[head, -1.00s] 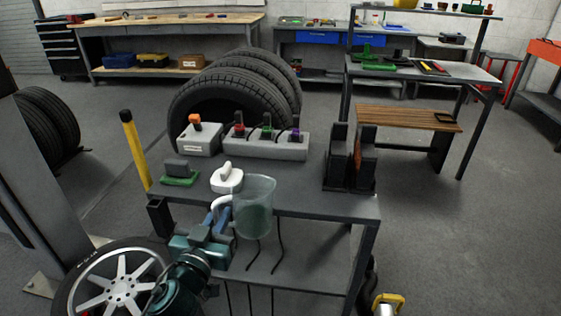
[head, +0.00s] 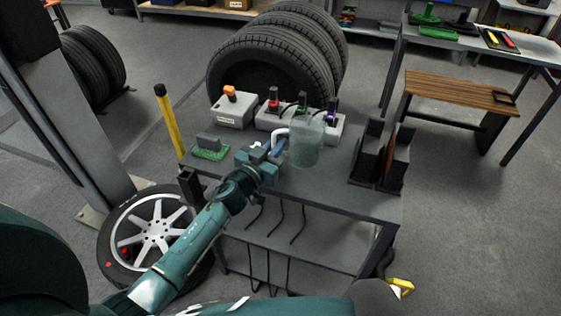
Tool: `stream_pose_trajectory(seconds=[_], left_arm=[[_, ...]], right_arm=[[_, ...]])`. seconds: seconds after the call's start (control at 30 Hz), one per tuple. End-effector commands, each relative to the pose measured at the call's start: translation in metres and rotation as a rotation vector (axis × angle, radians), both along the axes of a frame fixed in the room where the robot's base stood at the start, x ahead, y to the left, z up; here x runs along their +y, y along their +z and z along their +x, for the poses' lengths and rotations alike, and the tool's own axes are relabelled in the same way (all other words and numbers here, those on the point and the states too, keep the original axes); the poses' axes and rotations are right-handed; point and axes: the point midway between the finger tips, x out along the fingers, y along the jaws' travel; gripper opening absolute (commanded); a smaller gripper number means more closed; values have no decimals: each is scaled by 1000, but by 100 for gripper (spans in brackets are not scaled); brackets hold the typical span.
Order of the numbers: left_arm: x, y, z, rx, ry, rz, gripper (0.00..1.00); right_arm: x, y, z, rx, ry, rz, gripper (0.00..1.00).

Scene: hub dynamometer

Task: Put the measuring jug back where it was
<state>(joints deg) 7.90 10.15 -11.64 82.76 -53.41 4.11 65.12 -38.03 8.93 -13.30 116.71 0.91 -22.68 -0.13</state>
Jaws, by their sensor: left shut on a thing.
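The measuring jug (head: 307,146) is clear and greenish, with a white handle on its left side. It is upright over the front middle of the grey table (head: 340,195); I cannot tell whether its base touches the top. My left gripper (head: 279,147) is shut on the jug's handle, reaching in from the front left. The jug hides part of the grey socket block behind it. My right gripper is not in view.
A grey box with an orange knob (head: 232,110) and a block with coloured handles (head: 270,117) stand behind the jug. A green-based brush (head: 211,147) lies left. Dark upright holders (head: 382,155) stand right. A yellow post (head: 169,122) rises at the left edge.

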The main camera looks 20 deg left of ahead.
Motion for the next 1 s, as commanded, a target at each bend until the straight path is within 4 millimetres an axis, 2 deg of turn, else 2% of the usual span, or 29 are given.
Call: stream_pose_trajectory(seconds=[0.17, 0.4, 0.77, 0.8, 1.0], left_arm=[[0, -13, 0, -3, 0, -2, 0], [0, -44, 0, -2, 1, -4, 0], [0, -46, 0, -3, 0, 1, 0], [0, -46, 0, -2, 0, 3, 13], [0, -46, 0, -1, 0, 2, 30]], right_arm=[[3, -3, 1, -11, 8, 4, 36], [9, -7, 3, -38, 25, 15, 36], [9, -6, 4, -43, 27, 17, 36], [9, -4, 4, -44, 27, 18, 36], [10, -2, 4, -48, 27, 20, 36]])
